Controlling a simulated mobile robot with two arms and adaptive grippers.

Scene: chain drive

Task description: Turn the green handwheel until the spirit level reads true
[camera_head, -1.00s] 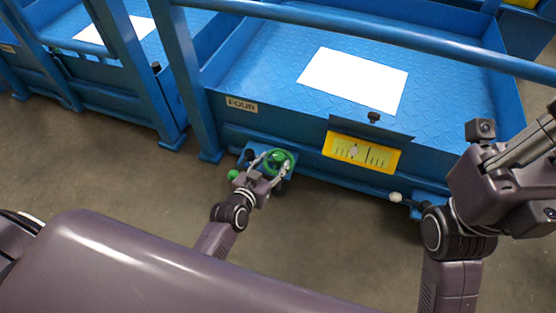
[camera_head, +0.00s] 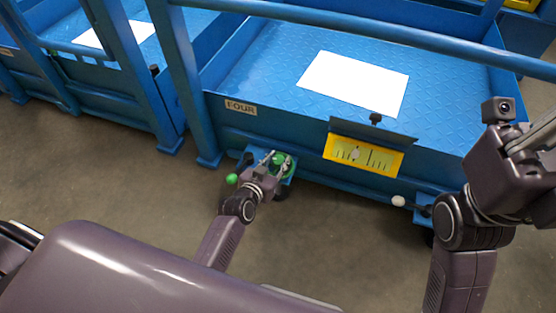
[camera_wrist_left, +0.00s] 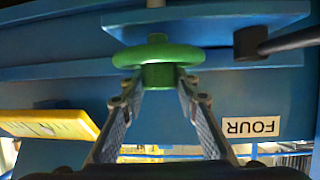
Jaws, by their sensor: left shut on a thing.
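The green handwheel (camera_head: 283,163) sits on a small blue bracket low on the front of the blue cart marked FOUR. My left gripper (camera_head: 274,163) is shut on it. In the left wrist view the two fingers (camera_wrist_left: 158,95) hold the hub under the wheel's green rim (camera_wrist_left: 158,54). The yellow spirit level (camera_head: 363,156) is on the cart's front, right of the wheel. Its pale bubble looks left of the middle marks. The level also shows in the left wrist view (camera_wrist_left: 50,125), with its scale unreadable. My right gripper (camera_head: 538,143) is at the right edge, partly cut off.
A green ball knob (camera_head: 231,179) is left of the wheel, close to my left gripper. A white ball knob (camera_head: 398,201) stands at the cart's lower right, near my right arm. A white sheet (camera_head: 353,83) lies on the deck. The floor in front is clear.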

